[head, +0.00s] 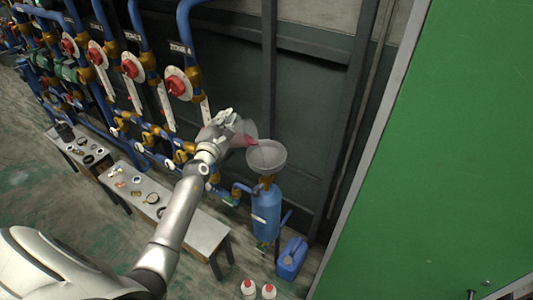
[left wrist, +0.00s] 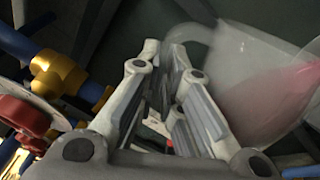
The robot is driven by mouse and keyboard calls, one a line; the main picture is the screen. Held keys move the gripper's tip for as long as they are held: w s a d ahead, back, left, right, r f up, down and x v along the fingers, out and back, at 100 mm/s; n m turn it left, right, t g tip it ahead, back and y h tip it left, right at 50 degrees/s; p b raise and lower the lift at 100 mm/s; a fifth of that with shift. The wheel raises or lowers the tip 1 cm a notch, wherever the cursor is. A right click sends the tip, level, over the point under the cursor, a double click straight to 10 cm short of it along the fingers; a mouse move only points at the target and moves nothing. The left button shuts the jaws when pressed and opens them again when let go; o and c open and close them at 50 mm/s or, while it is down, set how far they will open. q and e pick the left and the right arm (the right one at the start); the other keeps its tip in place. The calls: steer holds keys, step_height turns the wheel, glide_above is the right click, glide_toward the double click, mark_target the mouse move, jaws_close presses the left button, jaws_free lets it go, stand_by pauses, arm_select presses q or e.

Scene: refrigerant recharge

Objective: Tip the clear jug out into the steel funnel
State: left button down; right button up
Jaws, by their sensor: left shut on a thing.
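The clear jug (head: 240,128) is held beside and a little above the steel funnel (head: 266,155), at the funnel's left rim in the head view. The jug looks tilted toward the funnel, with pink liquid showing inside it. The jug also fills the right of the left wrist view (left wrist: 235,65), where the pink liquid lies along its right side. My left gripper (head: 222,128) is shut on the jug; its fingers show in the left wrist view (left wrist: 172,100). Whether liquid is flowing into the funnel I cannot tell. My right gripper is not in view.
The funnel sits atop a blue tank (head: 266,212). A blue canister (head: 291,259) and two white bottles (head: 249,289) stand on the floor. A bench (head: 200,232) with small parts, blue pipes and red valves (head: 177,85) are left. A green panel (head: 450,130) fills the right.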

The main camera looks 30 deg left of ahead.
mark_target(237, 118)
arm_select(q)
steer(key=shift+w+d+r+m+p, duration=0.15)
steer(key=shift+d+r+m+p, duration=0.45)
steer(key=shift+r+m, duration=0.2)
stand_by(0.4)
steer(key=shift+w+d+f+m, duration=0.15)
steer(key=shift+d+m, duration=0.15)
steer(key=shift+d, duration=0.3)
steer(key=shift+w+d+m, duration=0.15)
steer(key=shift+d+m, duration=0.45)
steer(key=shift+d, duration=0.3)
steer(key=shift+d+p, duration=0.1)
steer(key=shift+p, duration=0.4)
steer(key=shift+m, duration=0.3)
steer(key=shift+d+r+m+h+p, duration=0.3)
steer(key=shift+d+r+m+p, duration=0.15)
steer(key=shift+p, duration=0.3)
steer(key=shift+w+d+r+m+p, duration=0.15)
steer(key=shift+d+r+m+p, duration=0.05)
steer(key=shift+d+m+p, duration=0.3)
